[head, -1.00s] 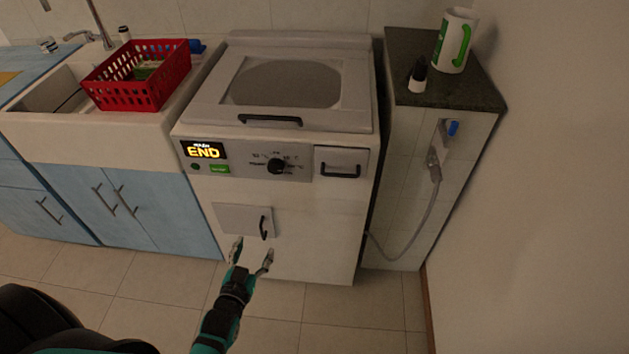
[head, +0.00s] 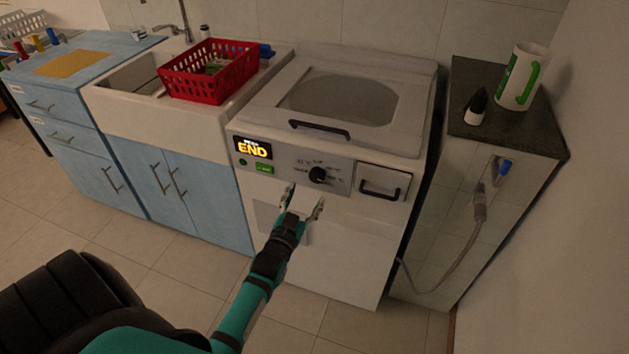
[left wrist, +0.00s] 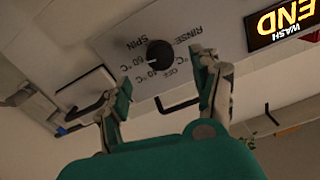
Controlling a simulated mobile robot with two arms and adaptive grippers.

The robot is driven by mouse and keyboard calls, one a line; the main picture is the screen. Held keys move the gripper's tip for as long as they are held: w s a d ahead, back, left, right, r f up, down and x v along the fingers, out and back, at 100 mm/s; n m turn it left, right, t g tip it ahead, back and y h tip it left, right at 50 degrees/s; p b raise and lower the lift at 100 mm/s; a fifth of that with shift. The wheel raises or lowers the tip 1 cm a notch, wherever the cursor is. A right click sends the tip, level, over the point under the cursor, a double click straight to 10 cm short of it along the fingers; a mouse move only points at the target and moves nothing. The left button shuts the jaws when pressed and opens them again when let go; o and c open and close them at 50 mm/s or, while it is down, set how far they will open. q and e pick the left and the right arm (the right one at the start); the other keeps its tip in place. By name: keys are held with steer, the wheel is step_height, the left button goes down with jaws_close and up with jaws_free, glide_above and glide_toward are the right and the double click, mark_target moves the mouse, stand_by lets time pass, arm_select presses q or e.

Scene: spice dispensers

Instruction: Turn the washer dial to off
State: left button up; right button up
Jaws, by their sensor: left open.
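The washer (head: 330,240) is a white top-loading machine with a grey control panel. Its black round dial (head: 318,175) sits in the middle of the panel, with temperature and programme marks around it. The lit display (head: 253,148) reads END. My left gripper (head: 305,196) is open and empty, just below and in front of the dial. In the left wrist view its fingers (left wrist: 163,75) are spread, with the dial between and beyond them. My right gripper is not in view.
A drawer with a black handle (head: 382,187) is right of the dial. A red basket (head: 208,80) rests on the sink at left. A mug (head: 515,80) and a small bottle (head: 476,108) stand on the right counter. A grey hose (head: 470,238) hangs below it.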

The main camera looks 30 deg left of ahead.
mark_target(315, 179)
arm_select(q)
steer(key=x, duration=0.7)
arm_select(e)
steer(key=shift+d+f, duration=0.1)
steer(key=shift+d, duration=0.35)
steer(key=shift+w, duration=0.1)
arm_select(q)
steer(key=c, duration=1.2)
steer(key=shift+o, duration=0.2)
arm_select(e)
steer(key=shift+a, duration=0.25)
